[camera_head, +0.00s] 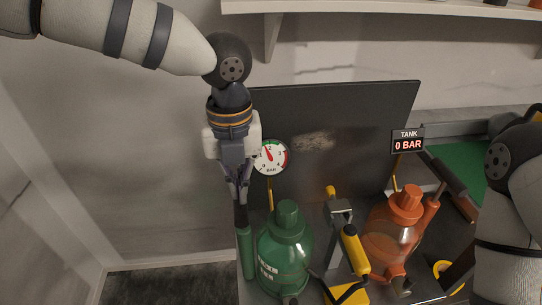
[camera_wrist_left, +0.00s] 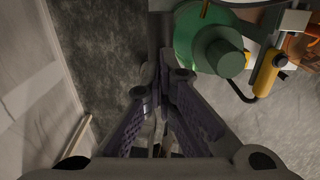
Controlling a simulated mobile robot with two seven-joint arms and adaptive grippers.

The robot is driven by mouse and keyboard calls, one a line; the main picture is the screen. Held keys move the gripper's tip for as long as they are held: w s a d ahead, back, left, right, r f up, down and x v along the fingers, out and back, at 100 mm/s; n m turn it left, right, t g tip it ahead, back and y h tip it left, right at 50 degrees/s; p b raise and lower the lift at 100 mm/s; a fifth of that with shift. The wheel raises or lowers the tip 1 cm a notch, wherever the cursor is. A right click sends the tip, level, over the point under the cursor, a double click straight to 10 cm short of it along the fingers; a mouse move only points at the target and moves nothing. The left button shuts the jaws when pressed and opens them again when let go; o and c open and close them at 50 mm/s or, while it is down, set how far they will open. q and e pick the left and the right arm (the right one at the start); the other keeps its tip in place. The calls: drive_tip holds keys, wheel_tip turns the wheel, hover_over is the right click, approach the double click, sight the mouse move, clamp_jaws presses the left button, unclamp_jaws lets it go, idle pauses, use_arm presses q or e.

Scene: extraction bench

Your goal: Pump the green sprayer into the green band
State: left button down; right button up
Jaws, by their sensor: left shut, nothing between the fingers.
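The green sprayer (camera_head: 284,262) stands at the front left of the bench, its cap upright; it also shows in the left wrist view (camera_wrist_left: 205,40). Its green pump tube (camera_head: 246,256) is on its left, with a dark handle (camera_head: 241,216) on top. My left gripper (camera_head: 239,198) points down, shut and empty, its tips right at the handle's top; whether they touch it I cannot tell. A round gauge (camera_head: 270,157) stands behind, its needle pointing up and left. Its band edges are too small to read. My right arm shows at the right; its gripper does not.
An orange sprayer (camera_head: 391,236) with a tilted pump stands to the right. A yellow-handled device (camera_head: 354,250) stands between the sprayers. A dark panel (camera_head: 330,125) rises behind. The tank display (camera_head: 408,141) reads 0 BAR. A shelf (camera_head: 400,10) overhangs the back.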

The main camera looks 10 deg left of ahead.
idle(0.9)
use_arm(q)
wheel_tip(320, 180, up, 5)
drive_tip(key=shift+r, duration=0.1)
idle(0.5)
